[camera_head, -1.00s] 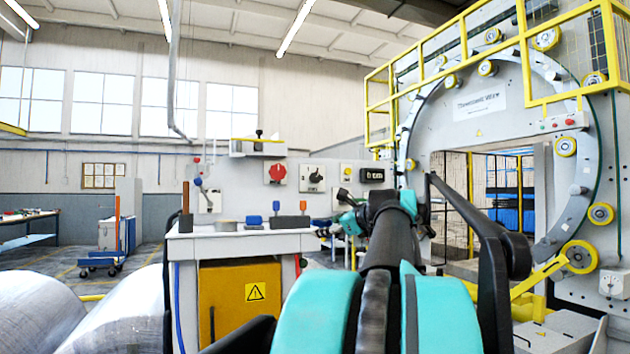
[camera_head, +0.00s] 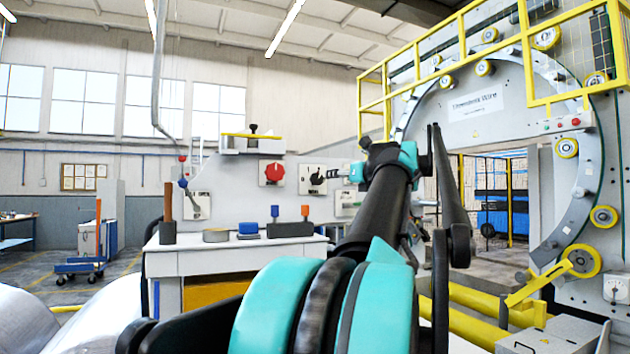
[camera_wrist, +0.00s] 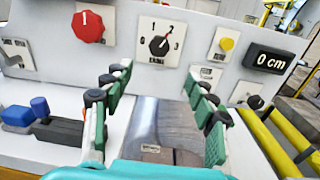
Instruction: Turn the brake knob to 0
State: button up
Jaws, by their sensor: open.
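The brake knob (camera_wrist: 158,45) is a black pointer knob on a white plate marked 0 to 3, on the grey panel. In the wrist view its pointer leans to the upper right, toward the 2. In the head view the knob (camera_head: 317,178) is just left of my gripper. My gripper (camera_wrist: 158,72) is open and empty, its two green-padded fingers spread wide below the knob plate. The knob shows above the gap between the fingertips, and they appear apart from it. In the head view my gripper (camera_head: 355,172) is partly hidden by my arm.
A red rotary switch (camera_wrist: 88,25) is left of the knob. A yellow button (camera_wrist: 226,44) and a "0 cm" display (camera_wrist: 269,59) are on its right. Blue and dark blocks (camera_wrist: 40,119) stand on the bench at lower left. Yellow rails (camera_wrist: 280,140) run at lower right.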

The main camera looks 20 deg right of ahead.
aim_at(318, 178)
jog(key=w, duration=1.1)
jog(key=w+a, duration=0.1)
jog(key=w, duration=0.4)
jog(key=shift+w+a, duration=0.1)
jog(key=shift+w, duration=0.15)
jog(key=shift+c, duration=0.2)
jog(key=c, duration=1.1)
